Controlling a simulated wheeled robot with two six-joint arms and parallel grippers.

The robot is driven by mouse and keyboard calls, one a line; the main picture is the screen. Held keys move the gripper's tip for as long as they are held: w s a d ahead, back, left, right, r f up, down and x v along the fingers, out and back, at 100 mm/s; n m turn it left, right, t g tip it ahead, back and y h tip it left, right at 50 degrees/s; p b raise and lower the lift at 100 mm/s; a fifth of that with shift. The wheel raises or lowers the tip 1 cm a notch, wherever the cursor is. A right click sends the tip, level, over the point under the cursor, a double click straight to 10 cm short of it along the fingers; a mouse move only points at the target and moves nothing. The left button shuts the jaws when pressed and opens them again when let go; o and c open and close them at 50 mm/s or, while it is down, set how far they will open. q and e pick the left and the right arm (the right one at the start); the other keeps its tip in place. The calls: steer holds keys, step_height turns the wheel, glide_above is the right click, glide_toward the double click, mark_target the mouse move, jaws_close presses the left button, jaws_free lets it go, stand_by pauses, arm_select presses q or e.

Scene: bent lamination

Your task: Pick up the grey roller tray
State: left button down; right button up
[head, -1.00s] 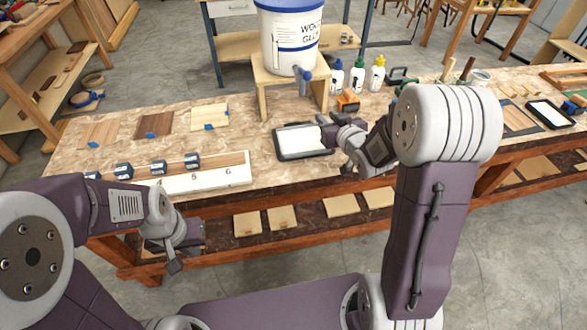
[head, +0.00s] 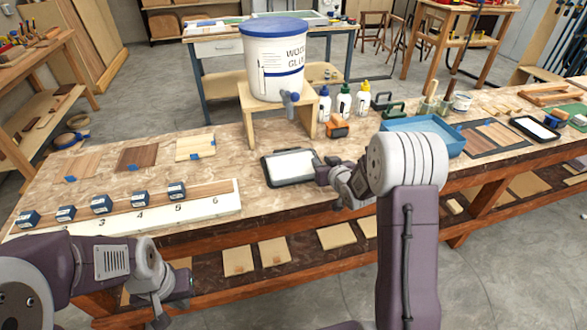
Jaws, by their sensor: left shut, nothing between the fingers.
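A dark-grey-rimmed tray with a white inside, which fits the grey roller tray (head: 290,167), lies flat on the worktable near its front edge. My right gripper (head: 326,171) is at the tray's right end. Its fingers are small and partly hidden by the wrist, so I cannot tell whether they touch the tray or are open. My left gripper (head: 161,318) is low in front of the table at the left, shut and empty, away from the tray.
A wooden stand (head: 250,128) carries a large glue bucket (head: 273,75) behind the tray. An orange-topped block (head: 338,131) and glue bottles (head: 344,101) stand beyond. A blue tray (head: 408,125) is to the right. A numbered white board (head: 215,207) with several dark blocks lies left.

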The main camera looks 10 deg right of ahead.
steer(key=x, duration=0.3)
steer(key=shift+w+f, duration=0.25)
steer(key=shift+f, duration=0.05)
steer(key=shift+s+r, duration=0.1)
jaws_close()
stand_by(1.0)
